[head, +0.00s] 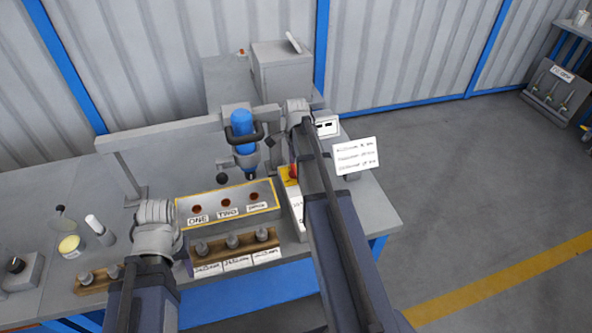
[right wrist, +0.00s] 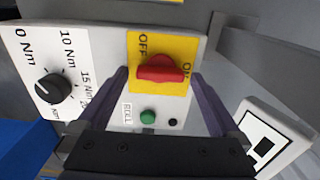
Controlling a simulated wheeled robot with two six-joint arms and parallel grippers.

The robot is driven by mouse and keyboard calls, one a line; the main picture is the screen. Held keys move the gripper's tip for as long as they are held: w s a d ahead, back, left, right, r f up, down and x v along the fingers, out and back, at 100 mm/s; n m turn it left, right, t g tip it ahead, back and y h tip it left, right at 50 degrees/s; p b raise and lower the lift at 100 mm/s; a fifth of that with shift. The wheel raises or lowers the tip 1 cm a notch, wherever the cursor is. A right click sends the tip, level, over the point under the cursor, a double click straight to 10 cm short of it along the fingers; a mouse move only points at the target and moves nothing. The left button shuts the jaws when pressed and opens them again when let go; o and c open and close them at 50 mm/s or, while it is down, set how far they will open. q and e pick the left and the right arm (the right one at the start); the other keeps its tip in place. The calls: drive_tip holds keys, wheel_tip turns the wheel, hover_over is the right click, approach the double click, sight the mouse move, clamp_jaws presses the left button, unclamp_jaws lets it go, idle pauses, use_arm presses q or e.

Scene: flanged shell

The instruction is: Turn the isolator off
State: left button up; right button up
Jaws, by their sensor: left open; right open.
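The isolator is a red rotary handle (right wrist: 160,70) on a yellow plate (right wrist: 146,42) marked OFF at upper left and ON at right. The handle lies roughly crosswise, with its right end by ON. In the head view the isolator's yellow plate (head: 287,181) shows just left of my right arm. My right gripper (right wrist: 160,78) is open, its fingers to the left and right of the handle with gaps; I cannot tell how far short of it they are. My left gripper (head: 156,212) is open at the bench's left half, away from the isolator; its fingers are hard to make out.
A torque dial (right wrist: 53,89) and a green button (right wrist: 148,116) share the isolator's panel. A blue tool (head: 243,131) hangs above a labelled box (head: 228,204) left of the panel. A notice card (head: 356,157) stands to the right. My right arm hides part of the panel.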

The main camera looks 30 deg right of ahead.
drive_tip(key=shift+c, duration=0.4)
drive_tip(key=c, duration=1.2)
drive_tip(key=shift+c, duration=0.2)
drive_tip(key=n, duration=0.8)
drive_tip(key=shift+w+n, duration=0.15)
drive_tip(key=shift+n, duration=0.25)
drive_tip(key=n, duration=0.4)
drive_tip(key=shift+w+a, duration=0.1)
drive_tip(key=shift+a+n, duration=0.1)
drive_tip(key=shift+n, duration=2.4)
